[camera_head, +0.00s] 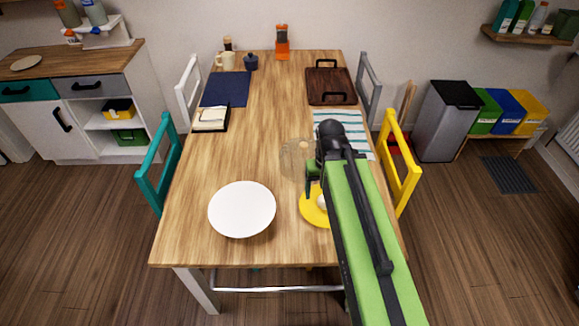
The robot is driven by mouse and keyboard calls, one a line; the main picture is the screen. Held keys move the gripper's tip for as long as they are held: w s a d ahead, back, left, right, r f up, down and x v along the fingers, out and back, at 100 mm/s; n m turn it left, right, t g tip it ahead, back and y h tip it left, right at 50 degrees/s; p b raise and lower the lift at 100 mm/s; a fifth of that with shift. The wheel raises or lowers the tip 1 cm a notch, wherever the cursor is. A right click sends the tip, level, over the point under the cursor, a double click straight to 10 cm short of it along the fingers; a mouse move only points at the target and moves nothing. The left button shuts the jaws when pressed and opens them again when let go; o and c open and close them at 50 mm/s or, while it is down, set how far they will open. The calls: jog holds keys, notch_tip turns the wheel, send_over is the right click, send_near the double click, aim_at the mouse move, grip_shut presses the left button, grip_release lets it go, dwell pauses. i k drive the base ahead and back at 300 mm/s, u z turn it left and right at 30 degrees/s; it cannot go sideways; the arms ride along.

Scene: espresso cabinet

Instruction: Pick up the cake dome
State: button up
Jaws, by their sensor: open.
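A see-through, rounded shape (295,160), which looks like the glass cake dome, stands on the wooden table just left of my wrist. Its outline is faint, and my arm may hide its right side. My gripper (311,178) points down beside its right edge and is open. I cannot tell whether it touches the dome. A yellow plate (309,212) with a small pale item on it lies just in front, partly hidden by my arm.
A large white plate (242,209) lies on the front left of the table (200,165). A striped cloth (360,143) and a dark tray (331,86) lie behind my arm. Teal (160,165) and yellow (403,160) chairs flank the table. The table's middle is clear.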

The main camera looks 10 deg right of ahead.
aim_at(293, 154)
jog(key=z, duration=0.45)
jog(key=k, duration=0.1)
jog(key=u, duration=2.85)
jog(key=k, duration=1)
jog(key=z, duration=0.95)
jog(key=i, duration=1.05)
jog(key=u, duration=0.1)
